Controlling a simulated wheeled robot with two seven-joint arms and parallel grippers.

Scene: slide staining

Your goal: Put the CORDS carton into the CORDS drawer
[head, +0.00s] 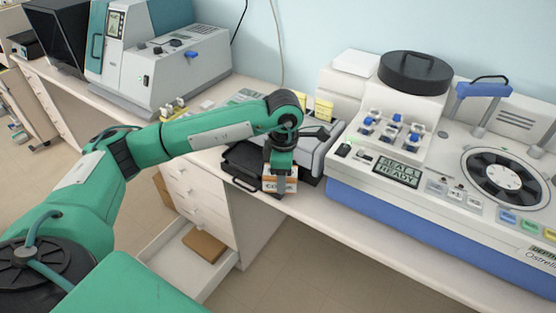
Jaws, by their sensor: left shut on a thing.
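The carton (271,184), white and orange with dark lettering partly covered, is at the front edge of the bench. My left gripper (281,169) points down and is shut on it from above. I cannot tell whether the carton touches the bench. A low drawer (163,247) of the white cabinet is pulled open, below and left of the carton. A flat brown item (204,245) lies inside it. No drawer label is readable. My right gripper is out of view.
A black case (243,163) lies on the bench left of the carton. A large white and blue machine (400,210) fills the bench to the right. Shut drawers (190,190) stand above the open one. The floor in front of the bench is clear.

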